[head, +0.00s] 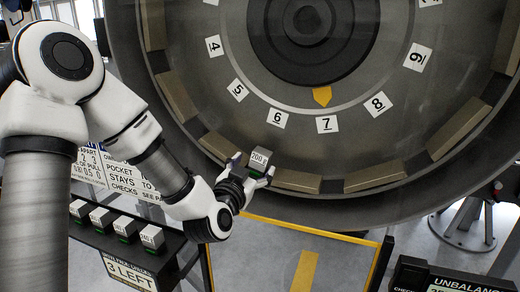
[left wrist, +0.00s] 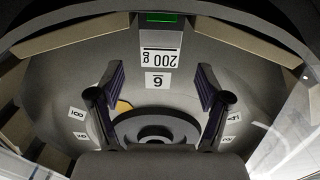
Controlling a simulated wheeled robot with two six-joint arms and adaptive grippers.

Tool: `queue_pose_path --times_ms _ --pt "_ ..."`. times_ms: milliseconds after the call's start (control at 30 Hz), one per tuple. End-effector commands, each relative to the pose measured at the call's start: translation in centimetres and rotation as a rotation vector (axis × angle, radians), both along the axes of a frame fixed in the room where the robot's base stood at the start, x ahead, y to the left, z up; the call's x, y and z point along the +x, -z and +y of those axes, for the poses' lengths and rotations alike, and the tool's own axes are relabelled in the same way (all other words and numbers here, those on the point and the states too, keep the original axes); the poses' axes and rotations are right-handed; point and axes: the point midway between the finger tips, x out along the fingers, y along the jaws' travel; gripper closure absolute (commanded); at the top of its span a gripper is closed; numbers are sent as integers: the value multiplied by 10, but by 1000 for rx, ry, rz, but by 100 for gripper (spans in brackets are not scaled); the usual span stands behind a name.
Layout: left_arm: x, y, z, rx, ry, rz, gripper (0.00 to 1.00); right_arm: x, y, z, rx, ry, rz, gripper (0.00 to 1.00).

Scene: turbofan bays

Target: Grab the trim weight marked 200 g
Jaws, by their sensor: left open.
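The trim weight marked 200 g (head: 260,158) is a small pale grey block on the lower inner rim of the big round fan (head: 180,50), just below the number 6 plate (head: 277,118). In the left wrist view its label (left wrist: 160,57) reads upside down, and a green patch (left wrist: 161,17) shows above it. My left gripper (head: 258,174) is open at the weight. In the left wrist view its two fingers (left wrist: 160,78) stand apart on either side of the label. My right gripper is not in view.
Tan blocks (head: 376,178) line the fan rim. A yellow-edged frame (head: 312,228) stands below, and an "UNBALANCE" panel (head: 445,278) is at lower right.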

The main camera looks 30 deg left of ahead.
Motion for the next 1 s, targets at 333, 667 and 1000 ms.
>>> queue_pose_path --times_ms 333,667,1000 --pt "52 -9 18 1 1 6 23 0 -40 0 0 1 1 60" --pt "67 -2 21 -1 3 5 23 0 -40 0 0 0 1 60" --pt "67 -3 21 -1 2 4 96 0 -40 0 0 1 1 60"
